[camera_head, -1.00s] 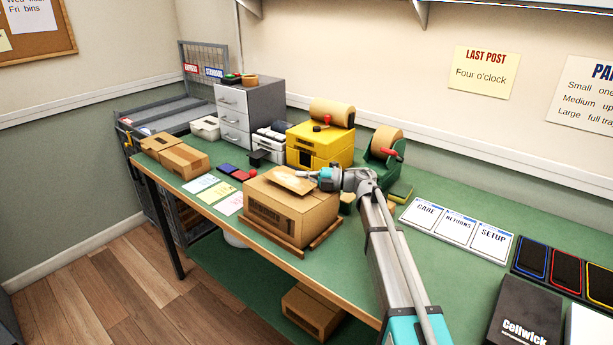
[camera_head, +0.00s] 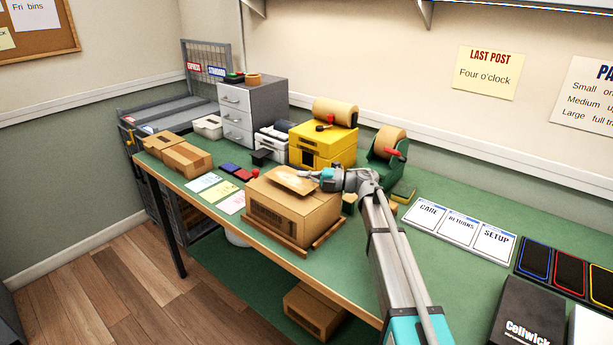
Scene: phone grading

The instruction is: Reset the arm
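My arm reaches in from the lower right over the green bench. My gripper (camera_head: 312,174) is at the top of a cardboard box (camera_head: 290,212), by a flat brown piece (camera_head: 291,181) at the box's top. The fingers are small and partly merge with that piece, so I cannot tell whether they are open, shut or holding it. The box sits on a wooden base (camera_head: 326,235) near the front edge of the bench.
A yellow machine (camera_head: 322,146) and a green tape dispenser (camera_head: 386,157) stand behind my gripper. White cards (camera_head: 461,229) and phone trays (camera_head: 569,272) lie to the right. Two smaller boxes (camera_head: 187,159) are at the left.

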